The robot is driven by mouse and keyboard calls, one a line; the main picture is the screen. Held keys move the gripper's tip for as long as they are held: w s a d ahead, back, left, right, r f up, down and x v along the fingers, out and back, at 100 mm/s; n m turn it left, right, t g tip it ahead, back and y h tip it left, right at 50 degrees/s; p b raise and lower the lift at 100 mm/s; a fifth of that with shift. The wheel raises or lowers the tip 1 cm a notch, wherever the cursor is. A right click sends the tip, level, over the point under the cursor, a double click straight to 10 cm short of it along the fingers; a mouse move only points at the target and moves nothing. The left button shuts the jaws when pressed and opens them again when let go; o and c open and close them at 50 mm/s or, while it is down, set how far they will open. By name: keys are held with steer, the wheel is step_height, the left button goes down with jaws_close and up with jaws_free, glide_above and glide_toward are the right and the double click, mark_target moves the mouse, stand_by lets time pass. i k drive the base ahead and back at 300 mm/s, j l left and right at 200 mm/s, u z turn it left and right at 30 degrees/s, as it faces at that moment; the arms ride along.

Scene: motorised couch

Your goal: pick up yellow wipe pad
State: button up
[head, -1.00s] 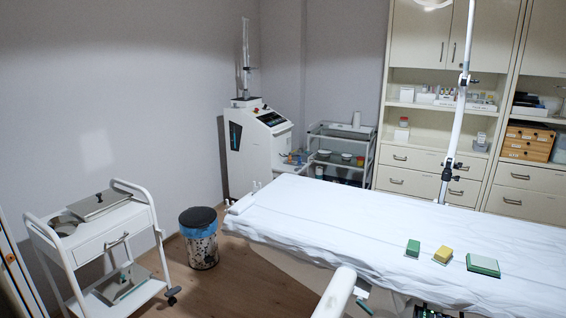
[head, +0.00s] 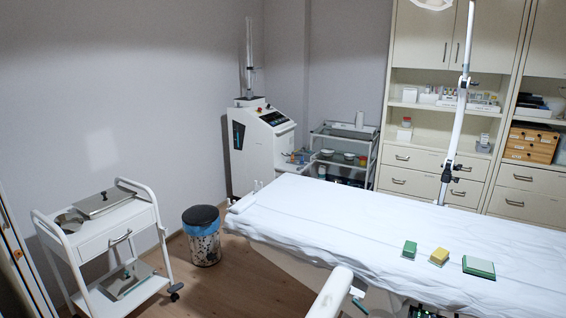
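The yellow wipe pad (head: 439,257) is a small block lying on the white sheet of the couch (head: 330,225), near its front edge. It lies between a green pad (head: 410,249) on its left and a larger, flatter green and pale pad (head: 479,267) on its right. The three lie apart, with narrow gaps of sheet between them. Nothing covers the yellow pad. My gripper cannot be made out in this view.
A white trolley (head: 92,243) with metal trays stands at the left, beside a bin (head: 203,240). A white machine (head: 258,150) and a small shelf cart (head: 342,150) stand behind the couch. A pale pole (head: 459,115) rises behind the couch. Much of the sheet is bare.

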mark_target(440, 257)
steer(key=i+l+z, duration=0.2)
steer(key=i+z, duration=0.15)
steer(key=i+l+z, duration=0.15)
steer(key=i+z, duration=0.5)
